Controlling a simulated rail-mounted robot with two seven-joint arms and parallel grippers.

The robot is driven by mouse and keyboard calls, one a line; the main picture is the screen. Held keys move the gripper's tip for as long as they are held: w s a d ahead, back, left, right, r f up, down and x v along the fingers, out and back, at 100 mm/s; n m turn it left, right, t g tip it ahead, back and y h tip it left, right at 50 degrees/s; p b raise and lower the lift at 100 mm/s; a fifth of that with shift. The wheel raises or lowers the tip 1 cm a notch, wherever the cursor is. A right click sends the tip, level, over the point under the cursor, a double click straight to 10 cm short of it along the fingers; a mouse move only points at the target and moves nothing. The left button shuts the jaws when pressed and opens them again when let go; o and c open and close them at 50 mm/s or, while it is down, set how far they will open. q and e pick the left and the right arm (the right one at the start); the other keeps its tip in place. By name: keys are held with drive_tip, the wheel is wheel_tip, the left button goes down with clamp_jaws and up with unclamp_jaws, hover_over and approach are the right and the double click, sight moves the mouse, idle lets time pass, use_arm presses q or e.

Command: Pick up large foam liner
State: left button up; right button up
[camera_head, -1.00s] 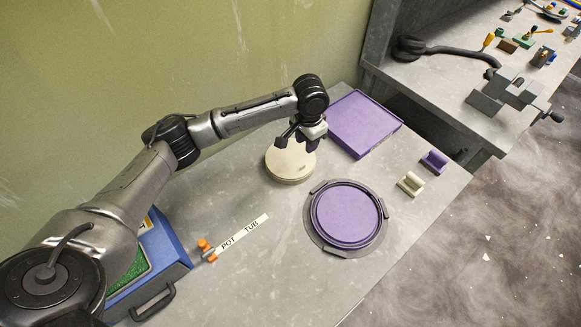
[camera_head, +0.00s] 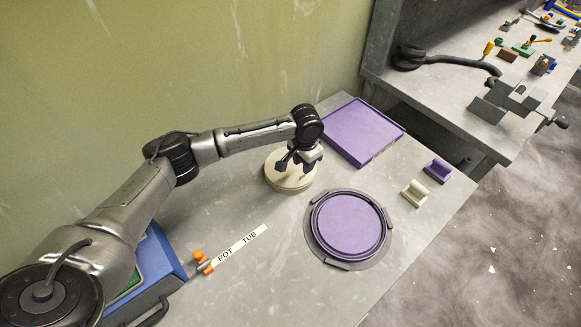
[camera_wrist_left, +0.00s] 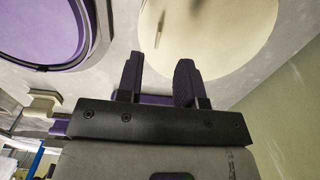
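A cream round disc (camera_head: 290,187) lies on the grey table under my left gripper. It fills the upper part of the left wrist view (camera_wrist_left: 215,40), with a thin raised or slotted mark on its face. A larger purple disc (camera_head: 350,224) lies inside a dark ring; its edge shows at top left of the left wrist view (camera_wrist_left: 40,25). I cannot tell which of these is the foam liner. My left gripper (camera_head: 295,168) is over the cream disc, and its fingers (camera_wrist_left: 158,68) are apart with nothing between them. Whether they touch the disc is unclear. My right gripper is not in view.
A flat purple tray (camera_head: 363,130) lies behind the discs. A cream cradle (camera_head: 414,193) and a purple cradle (camera_head: 438,170) stand at the right. A label strip reading POT TUB (camera_head: 240,244) and a blue case (camera_head: 155,262) are at the left. The front table is clear.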

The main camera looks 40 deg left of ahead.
sight(290, 165)
use_arm(q)
wheel_tip(290, 165, down, 5)
drive_tip(key=shift+d+r+b, duration=0.1)
drive_tip(key=shift+d+b, duration=0.05)
drive_tip(key=shift+b, duration=0.5)
drive_tip(key=shift+c, duration=0.4)
clamp_jaws()
